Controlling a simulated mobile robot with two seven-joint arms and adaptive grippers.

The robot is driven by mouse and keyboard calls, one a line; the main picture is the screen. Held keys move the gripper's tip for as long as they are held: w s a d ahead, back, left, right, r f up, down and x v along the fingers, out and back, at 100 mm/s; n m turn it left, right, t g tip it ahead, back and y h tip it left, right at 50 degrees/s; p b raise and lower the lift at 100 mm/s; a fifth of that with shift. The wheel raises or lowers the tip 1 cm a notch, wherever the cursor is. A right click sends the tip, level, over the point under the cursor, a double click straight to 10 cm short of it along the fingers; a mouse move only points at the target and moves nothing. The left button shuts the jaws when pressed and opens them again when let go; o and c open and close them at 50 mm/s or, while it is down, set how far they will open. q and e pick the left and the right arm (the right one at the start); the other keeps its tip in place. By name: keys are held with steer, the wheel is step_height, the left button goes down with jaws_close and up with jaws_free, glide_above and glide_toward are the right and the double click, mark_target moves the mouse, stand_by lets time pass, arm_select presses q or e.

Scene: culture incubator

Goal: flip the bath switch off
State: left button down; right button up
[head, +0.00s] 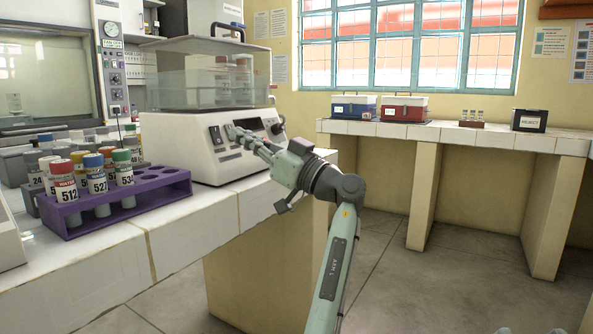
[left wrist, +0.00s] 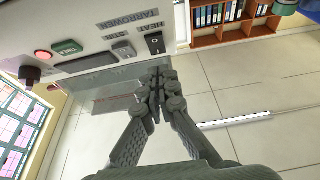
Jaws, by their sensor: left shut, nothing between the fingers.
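The bath (head: 200,151) is a white box with a clear tank and lid, on the near counter. A dark rocker switch (head: 216,135) is on its front panel. In the left wrist view the fingertips (left wrist: 160,78) are below the rocker, with a small apparent gap. Contact cannot be told.
A purple rack (head: 155,192) with capped tubes stands left of the bath on the counter (head: 190,226). Open floor lies to the right.

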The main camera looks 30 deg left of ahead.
arm_select(q)
steer(key=f+v, duration=0.1)
steer(key=v, duration=0.9)
steer(key=shift+a+b, duration=0.2)
steer(key=shift+b, duration=0.25)
arm_select(e)
steer(key=shift+s+d+r+t, duration=0.25)
steer(key=shift+r+t, duration=0.2)
steer(key=shift+r, duration=0.05)
steer(key=shift+s+d+r+t, duration=0.2)
steer(key=shift+d+r+t, duration=0.05)
steer(key=shift+r+t, duration=0.2)
arm_select(q)
steer(key=shift+f, duration=0.1)
